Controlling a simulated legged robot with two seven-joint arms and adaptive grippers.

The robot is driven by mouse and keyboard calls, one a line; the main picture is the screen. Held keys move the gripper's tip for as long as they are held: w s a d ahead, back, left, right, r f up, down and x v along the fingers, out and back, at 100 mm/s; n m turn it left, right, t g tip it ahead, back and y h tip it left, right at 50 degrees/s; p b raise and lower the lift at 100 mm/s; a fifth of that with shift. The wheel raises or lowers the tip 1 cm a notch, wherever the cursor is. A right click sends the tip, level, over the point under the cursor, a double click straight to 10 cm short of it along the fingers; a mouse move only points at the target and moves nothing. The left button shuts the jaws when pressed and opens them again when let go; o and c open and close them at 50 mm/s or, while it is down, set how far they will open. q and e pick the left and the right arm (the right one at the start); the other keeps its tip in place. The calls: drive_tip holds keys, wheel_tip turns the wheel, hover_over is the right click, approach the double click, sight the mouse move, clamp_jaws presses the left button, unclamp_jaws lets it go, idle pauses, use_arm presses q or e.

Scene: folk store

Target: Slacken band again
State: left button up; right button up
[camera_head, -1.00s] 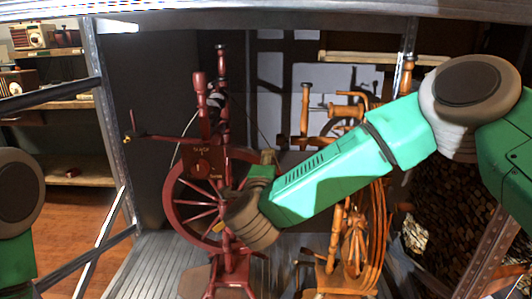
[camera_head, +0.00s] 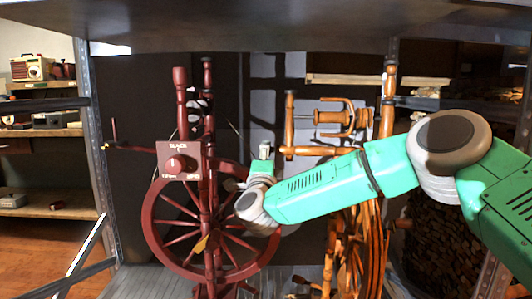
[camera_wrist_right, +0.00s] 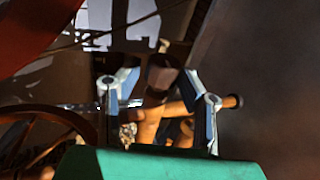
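The dark red spinning wheel (camera_head: 208,130) stands upright in the middle of the head view. A red panel (camera_head: 190,174) with a round red knob (camera_head: 176,163) is on its left post. "SLACK" is printed at the panel's top; the lower labels are too small to read surely. I cannot make out the band clearly. My right gripper (camera_wrist_right: 160,80) is open in the right wrist view, with nothing clearly held between its fingers. In the head view it is right of the panel, over the wheel's right side, its fingers partly hidden. My left gripper is not in view.
An orange wooden spinning wheel (camera_head: 345,235) stands to the right, behind my right arm. Metal shelf posts (camera_head: 90,140) frame both sides, and a shelf (camera_head: 270,32) crosses the top. A radio (camera_head: 32,68) sits on shelving at the far left.

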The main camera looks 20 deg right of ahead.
drive_tip(key=shift+a+b+x, duration=0.15)
drive_tip(key=shift+b+x, duration=0.1)
drive_tip(key=shift+x, duration=0.9)
drive_tip(key=shift+a+b+x, duration=0.15)
drive_tip(key=shift+b+x, duration=0.1)
drive_tip(key=shift+x, duration=0.95)
drive_tip(key=shift+w+d, duration=0.1)
drive_tip(key=shift+d, duration=0.1)
clamp_jaws()
drive_tip(key=shift+f, duration=0.1)
